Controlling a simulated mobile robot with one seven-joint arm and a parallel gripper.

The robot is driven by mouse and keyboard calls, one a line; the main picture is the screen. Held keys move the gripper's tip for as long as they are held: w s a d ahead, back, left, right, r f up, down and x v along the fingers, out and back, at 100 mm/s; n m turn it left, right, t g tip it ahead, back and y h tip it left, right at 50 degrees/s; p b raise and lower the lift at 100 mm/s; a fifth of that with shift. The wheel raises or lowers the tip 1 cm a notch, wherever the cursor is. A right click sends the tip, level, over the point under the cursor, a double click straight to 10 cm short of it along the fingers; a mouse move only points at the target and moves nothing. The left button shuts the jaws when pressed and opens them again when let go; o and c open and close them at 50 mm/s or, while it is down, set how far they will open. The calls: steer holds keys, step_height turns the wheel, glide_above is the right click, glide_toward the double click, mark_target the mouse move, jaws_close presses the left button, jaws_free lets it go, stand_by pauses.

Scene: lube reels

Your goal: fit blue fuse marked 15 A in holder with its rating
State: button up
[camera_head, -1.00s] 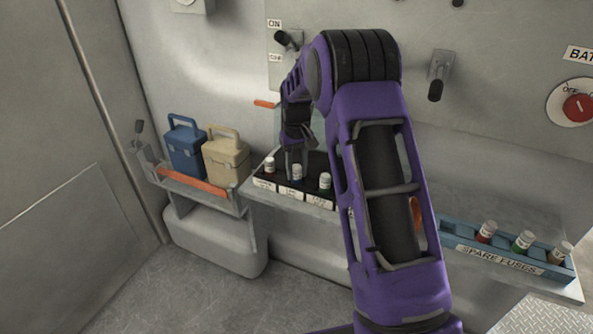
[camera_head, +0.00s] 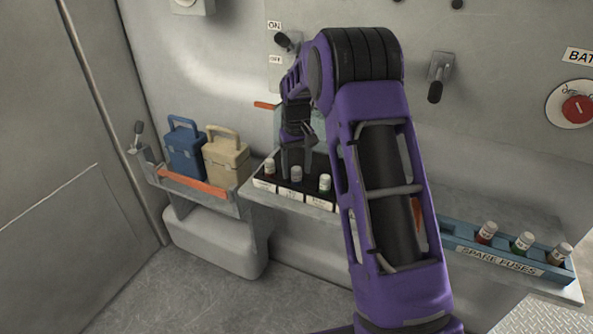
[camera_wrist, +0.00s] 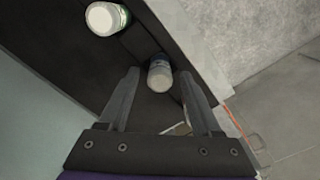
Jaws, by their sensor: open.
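A white-capped fuse (camera_head: 296,173) stands upright in the middle place of the black fuse holder block (camera_head: 265,179) on the shelf. In the wrist view this fuse (camera_wrist: 160,75) shows from above between my fingertips, with a gap on each side. My gripper (camera_head: 297,163) is open and points down around the fuse's top. It also shows in the wrist view (camera_wrist: 160,84). White labels (camera_head: 291,195) run along the block's front, too small to read.
Other fuses stand at the left (camera_head: 269,168) and right (camera_head: 324,183) of the block. A spare fuses tray (camera_head: 498,262) at right holds red, green and brown fuses. Blue (camera_head: 184,157) and beige (camera_head: 226,164) boxes stand left. A lever (camera_head: 436,80) juts from the wall.

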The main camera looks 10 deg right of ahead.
mark_target(297, 168)
step_height(297, 168, up, 11)
steer(key=p, duration=0.1)
steer(key=shift+f, duration=0.1)
